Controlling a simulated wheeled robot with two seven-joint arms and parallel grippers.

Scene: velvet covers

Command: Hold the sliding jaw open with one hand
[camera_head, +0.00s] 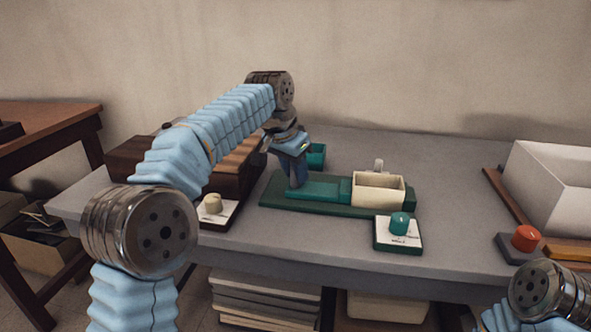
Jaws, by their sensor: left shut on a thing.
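A dark green fixture base (400,211) lies on the grey table. On it is a lighter green block, which looks like the sliding jaw (325,189). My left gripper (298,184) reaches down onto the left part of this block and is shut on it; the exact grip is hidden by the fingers. A cream open box (378,192) sits at the right end of the base, right beside the green block. I cannot tell whether there is a gap between them. My right arm shows only at the bottom right corner, and its gripper is out of view.
A teal container (316,154) stands behind the fixture. Knobs on white plates, one cream (213,204) and one teal (399,223), stand near the front edge. A red knob (526,237) and a white bin (555,190) are at right. A brown wooden box (236,178) stands left.

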